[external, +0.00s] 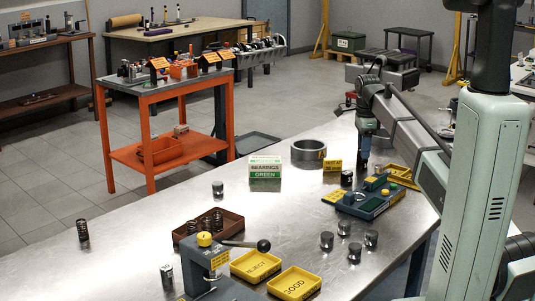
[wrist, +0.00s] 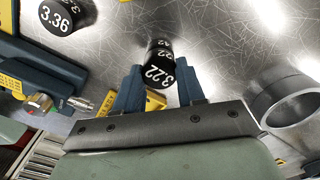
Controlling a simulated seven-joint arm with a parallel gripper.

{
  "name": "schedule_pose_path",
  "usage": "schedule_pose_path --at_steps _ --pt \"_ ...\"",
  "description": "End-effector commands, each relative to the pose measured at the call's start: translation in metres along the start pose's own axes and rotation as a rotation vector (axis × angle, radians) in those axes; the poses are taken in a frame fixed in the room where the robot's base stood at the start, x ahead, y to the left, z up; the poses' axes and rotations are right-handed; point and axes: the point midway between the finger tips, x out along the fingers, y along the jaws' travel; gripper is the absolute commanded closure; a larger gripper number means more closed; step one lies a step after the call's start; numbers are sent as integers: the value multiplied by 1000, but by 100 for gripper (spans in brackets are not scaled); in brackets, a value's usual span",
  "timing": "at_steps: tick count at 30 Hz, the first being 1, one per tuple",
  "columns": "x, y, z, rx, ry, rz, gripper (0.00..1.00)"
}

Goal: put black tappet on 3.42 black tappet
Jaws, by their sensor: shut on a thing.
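My gripper (wrist: 157,88) is shut on a black tappet (wrist: 160,72) whose top reads 3.22, with a blue finger on either side. Just beyond the held tappet, a second dark cylindrical surface (wrist: 159,44) with partly hidden white digits shows. I cannot tell whether the two touch. In the external view my gripper (external: 365,160) is low over the far right of the table, and a black tappet (external: 347,178) stands close to its left. A black tappet marked 3.36 (wrist: 57,16) stands apart at the upper left of the wrist view.
A blue fixture (external: 370,203) stands close to my gripper. Several tappets (external: 327,240) stand nearer the camera.

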Motion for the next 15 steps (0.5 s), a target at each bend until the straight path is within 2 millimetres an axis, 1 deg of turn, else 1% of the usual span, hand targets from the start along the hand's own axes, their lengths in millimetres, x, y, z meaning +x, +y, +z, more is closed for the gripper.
schedule_pose_path --at_steps 6,7,14,15 --pt "3 0 0 0 0 0 92" --pt "3 0 0 0 0 0 58" --pt "2 0 0 0 0 0 36" --pt "2 0 0 0 0 0 35"
